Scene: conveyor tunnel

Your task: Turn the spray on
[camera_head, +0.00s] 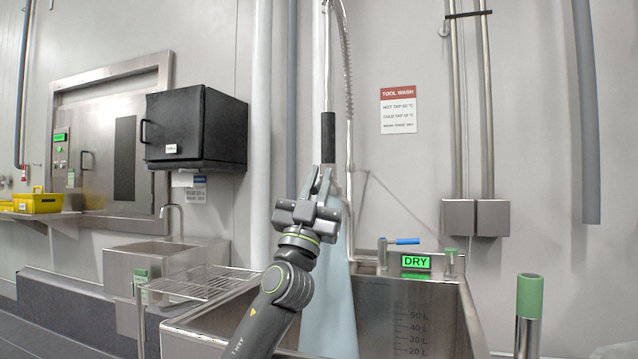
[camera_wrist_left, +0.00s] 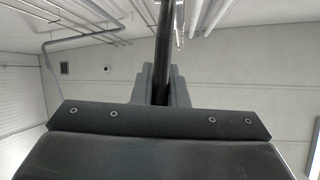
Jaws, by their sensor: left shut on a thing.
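The spray handle (camera_head: 328,138) is a black upright grip on a coiled metal hose (camera_head: 345,45) over the sink. My left gripper (camera_head: 322,182) is shut on the spray's lower part, and its fingers hide that part. In the left wrist view the fingers (camera_wrist_left: 160,85) close around a dark upright rod (camera_wrist_left: 164,45). A pale blue translucent cone (camera_head: 335,270), which looks like spraying water, widens downward from behind the gripper into the steel sink basin (camera_head: 445,310). A green display (camera_head: 416,262) at the sink's back reads DRY. My right gripper is not in view.
A blue-handled tap (camera_head: 405,241) and a green-topped one (camera_head: 450,253) stand at the sink's back. A wire rack (camera_head: 200,283) is at left, near a small sink (camera_head: 165,252). A black wall box (camera_head: 196,128) hangs at left. A green-capped post (camera_head: 529,300) stands at right.

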